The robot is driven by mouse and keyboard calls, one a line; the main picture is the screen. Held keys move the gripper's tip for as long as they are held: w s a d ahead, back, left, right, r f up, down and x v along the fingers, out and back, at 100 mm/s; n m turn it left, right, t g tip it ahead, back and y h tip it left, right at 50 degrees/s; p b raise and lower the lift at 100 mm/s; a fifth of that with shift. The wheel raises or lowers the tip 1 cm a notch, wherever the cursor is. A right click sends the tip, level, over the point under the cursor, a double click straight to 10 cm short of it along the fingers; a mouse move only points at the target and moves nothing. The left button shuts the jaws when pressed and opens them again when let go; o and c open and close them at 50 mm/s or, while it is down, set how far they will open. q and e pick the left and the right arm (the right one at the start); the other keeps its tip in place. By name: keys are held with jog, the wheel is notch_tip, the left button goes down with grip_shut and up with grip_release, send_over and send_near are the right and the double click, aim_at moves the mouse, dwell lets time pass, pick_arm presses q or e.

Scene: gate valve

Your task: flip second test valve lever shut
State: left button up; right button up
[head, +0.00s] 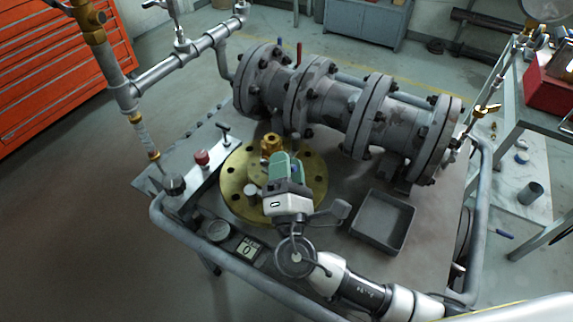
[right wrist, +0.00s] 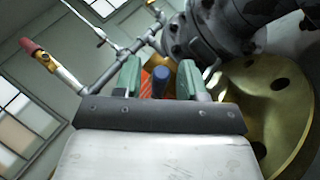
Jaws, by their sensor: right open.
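My right gripper (head: 282,158) is open over the brass flange plate (head: 232,196) on the cart, beside a brass fitting (head: 270,142). In the right wrist view its green fingers (right wrist: 162,80) stand apart, with a dark blue rounded lever or handle end (right wrist: 161,83) showing between them. I cannot tell how far beyond the fingertips it is. Which one is the second test valve lever is unclear. My left gripper is not in view.
A grey tray (head: 382,222) lies right of the flange plate. A red knob (head: 202,158), a black T-handle (head: 224,131) and a gauge (head: 217,231) line the cart's left side. Pipework (head: 180,62) rises at the left. A tube rail (head: 178,246) borders the cart.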

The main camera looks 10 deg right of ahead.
jog(key=b+v, duration=0.2)
jog(key=v, duration=0.9)
jog(key=shift+b, duration=0.4)
jog(key=shift+w, duration=0.1)
